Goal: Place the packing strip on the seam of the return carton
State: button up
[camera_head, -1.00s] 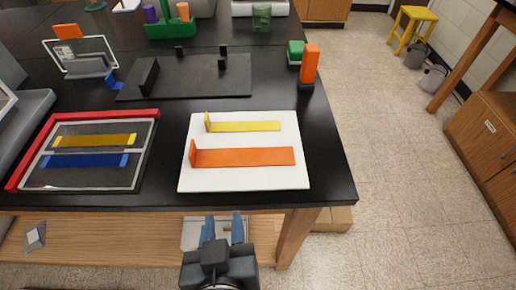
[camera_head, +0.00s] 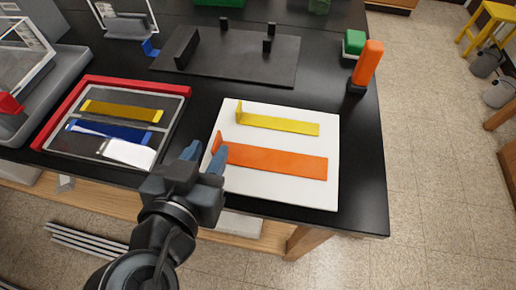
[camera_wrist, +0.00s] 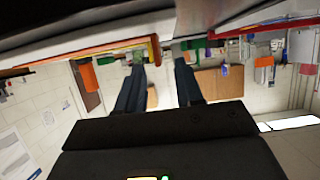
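I cannot make out a carton or a seam for certain. An orange strip (camera_head: 275,161) with an upright end tab lies on a white board (camera_head: 322,192). A thinner yellow strip (camera_head: 282,124), also with an end tab, lies behind it. A red-edged tray (camera_head: 62,112) on the left holds a dark yellow strip (camera_head: 120,111) and a blue strip (camera_head: 112,130). My gripper (camera_head: 204,155) is at the board's left front corner, near the orange strip's tab. Its fingers are apart and empty; they also show apart in the wrist view (camera_wrist: 160,80).
A black plate (camera_head: 225,66) with upright blocks stands behind the board. An orange block (camera_head: 367,64) and a green block (camera_head: 354,42) stand near the table's right edge. Black table top is bare between tray and board. A yellow stool (camera_head: 492,25) stands on the floor.

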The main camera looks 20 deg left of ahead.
aim_at(213, 146)
jog(key=shift+p+x, duration=0.45)
jog(key=shift+x, duration=1.85)
jog(key=shift+c, duration=0.5)
grip_shut()
